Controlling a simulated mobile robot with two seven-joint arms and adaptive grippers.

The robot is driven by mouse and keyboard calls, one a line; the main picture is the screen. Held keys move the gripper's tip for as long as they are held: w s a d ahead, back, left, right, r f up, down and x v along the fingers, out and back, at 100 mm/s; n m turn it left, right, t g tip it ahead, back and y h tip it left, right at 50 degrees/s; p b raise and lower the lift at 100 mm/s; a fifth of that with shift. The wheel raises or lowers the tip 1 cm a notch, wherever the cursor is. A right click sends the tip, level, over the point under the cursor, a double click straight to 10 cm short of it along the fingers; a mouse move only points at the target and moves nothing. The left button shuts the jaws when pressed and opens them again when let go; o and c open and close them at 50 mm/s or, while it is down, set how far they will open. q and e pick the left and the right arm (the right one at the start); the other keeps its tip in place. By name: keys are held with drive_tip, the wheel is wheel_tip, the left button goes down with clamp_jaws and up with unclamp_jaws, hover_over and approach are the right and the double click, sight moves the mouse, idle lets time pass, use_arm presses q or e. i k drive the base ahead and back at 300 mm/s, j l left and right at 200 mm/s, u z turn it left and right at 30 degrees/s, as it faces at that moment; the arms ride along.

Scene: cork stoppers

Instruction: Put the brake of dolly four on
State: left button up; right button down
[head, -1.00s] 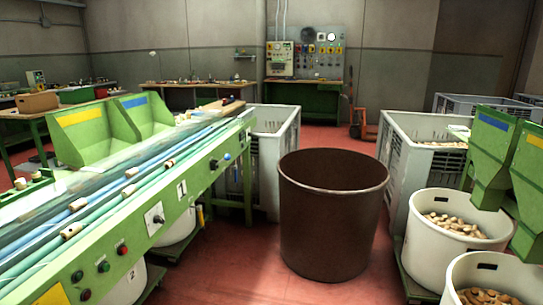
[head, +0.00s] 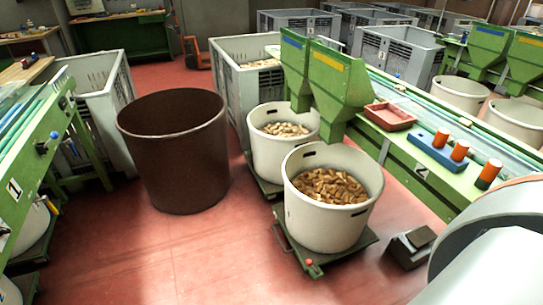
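A dark green dolly (head: 354,248) stands on the red floor at the centre right, under a white tub (head: 310,225) of cork stoppers. A lever with a red knob (head: 309,262) sticks out at its front left corner. A second dolly (head: 262,184) shows partly behind it, under another white tub (head: 262,150) of corks. I can read no number on either dolly, so I cannot tell which is dolly four. Whether the brake is on or off is too small to tell. Neither of my grippers is in view.
A big brown bin (head: 180,165) stands left of the dollies. Green benches marked 1 (head: 30,165) and 2 (head: 440,180) flank the floor. A dark, wedge-shaped box (head: 410,247) lies right of the front dolly. The red floor (head: 160,260) in front is clear.

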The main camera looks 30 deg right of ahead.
sight(309, 262)
drive_tip(key=z, duration=1.2)
